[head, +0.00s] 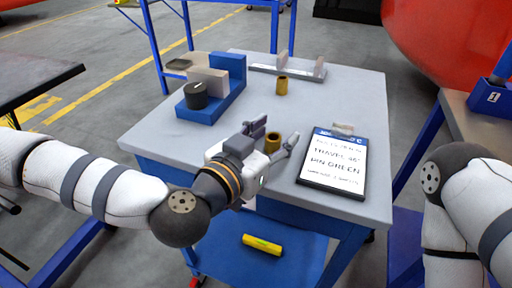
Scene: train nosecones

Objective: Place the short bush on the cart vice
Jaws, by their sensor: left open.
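Two brass-coloured bushes stand upright on the grey cart top (145,133). One bush (272,143) is at my left gripper (274,137), which is open with its fingers on either side of it; contact is not clear. This bush's lower part is partly hidden by the gripper. The other bush (281,86) stands farther back, in front of a low grey rail with two upright jaws (262,69), which looks like the vice. I cannot tell for sure which bush is shorter. My right gripper is out of view; only its arm shows at the right.
A blue stepped block (228,72) with a black round knob (195,94) stands at the cart's left. A clipboard (332,165) lies at the right. A yellow cylinder (262,244) lies on the lower blue shelf (290,262).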

